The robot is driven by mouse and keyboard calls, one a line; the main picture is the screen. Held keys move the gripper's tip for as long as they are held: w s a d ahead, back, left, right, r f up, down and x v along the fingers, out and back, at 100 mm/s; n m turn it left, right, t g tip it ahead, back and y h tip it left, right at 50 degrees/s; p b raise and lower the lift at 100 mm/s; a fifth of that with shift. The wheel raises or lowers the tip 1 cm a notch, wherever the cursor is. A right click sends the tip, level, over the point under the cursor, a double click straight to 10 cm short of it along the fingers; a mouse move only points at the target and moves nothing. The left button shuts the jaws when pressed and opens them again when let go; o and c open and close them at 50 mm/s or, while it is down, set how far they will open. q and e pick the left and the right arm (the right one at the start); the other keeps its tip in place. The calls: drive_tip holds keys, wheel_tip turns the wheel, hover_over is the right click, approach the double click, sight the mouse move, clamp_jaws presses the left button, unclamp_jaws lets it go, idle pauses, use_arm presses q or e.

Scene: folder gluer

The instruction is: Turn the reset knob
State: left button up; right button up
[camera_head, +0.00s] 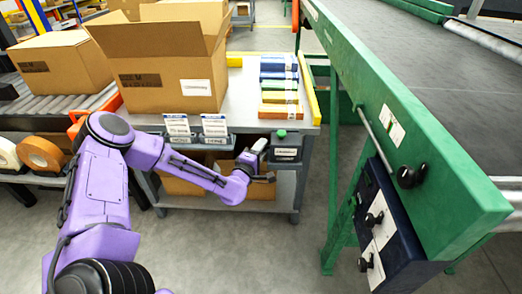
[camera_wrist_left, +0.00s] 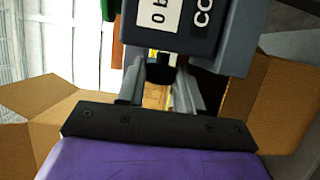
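My left gripper (camera_head: 262,148) reaches to the front of the work table in the head view, close beside a small grey control box with a green button (camera_head: 282,134). In the left wrist view my left gripper (camera_wrist_left: 161,88) has its two fingers apart, with a short black knob (camera_wrist_left: 160,68) around their tips. The knob sticks out from a dark grey box (camera_wrist_left: 195,25) with white labels, only partly readable. I cannot tell whether the fingers touch the knob. Other black knobs (camera_head: 373,219) sit on the dark panel of the green machine. My right gripper is not in view.
The work table (camera_head: 240,105) carries an open carton (camera_head: 160,80) and a stack of coloured packs (camera_head: 279,85). Cardboard boxes (camera_head: 180,182) are on its lower shelf. The green machine (camera_head: 420,130) fills the right side. Grey floor lies open between them.

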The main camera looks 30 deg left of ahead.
use_arm(q)
drive_tip(key=shift+r+p, duration=0.25)
drive_tip(key=shift+p, duration=0.35)
drive_tip(key=n+g+h+p, duration=0.1)
drive_tip(key=g+p, duration=0.2)
drive_tip(key=p, duration=0.3)
drive_tip(key=r+n+g+h+p, duration=0.1)
drive_tip(key=g+p, duration=0.3)
drive_tip(key=p, duration=0.3)
drive_tip(key=n+g+h+p, duration=0.1)
drive_tip(key=g+h+p, duration=0.1)
drive_tip(key=g+p, duration=0.2)
drive_tip(key=shift+w+a+r+p, duration=0.3)
drive_tip(key=shift+w+p, duration=0.1)
drive_tip(key=shift+p, duration=0.8)
drive_tip(key=shift+w+n+g+h, duration=0.1)
drive_tip(key=shift+n+g+h, duration=0.2)
drive_tip(key=shift+g, duration=0.1)
drive_tip(key=shift+f+g+h, duration=0.3)
drive_tip(key=shift+g, duration=0.4)
drive_tip(key=shift+w+a+f+n+g+h+b, duration=0.15)
drive_tip(key=shift+n+g+h+b, duration=0.25)
drive_tip(key=shift+g+h+b, duration=0.4)
drive_tip(key=shift+g, duration=0.4)
drive_tip(key=shift+r, duration=0.2)
drive_tip(key=o, duration=1)
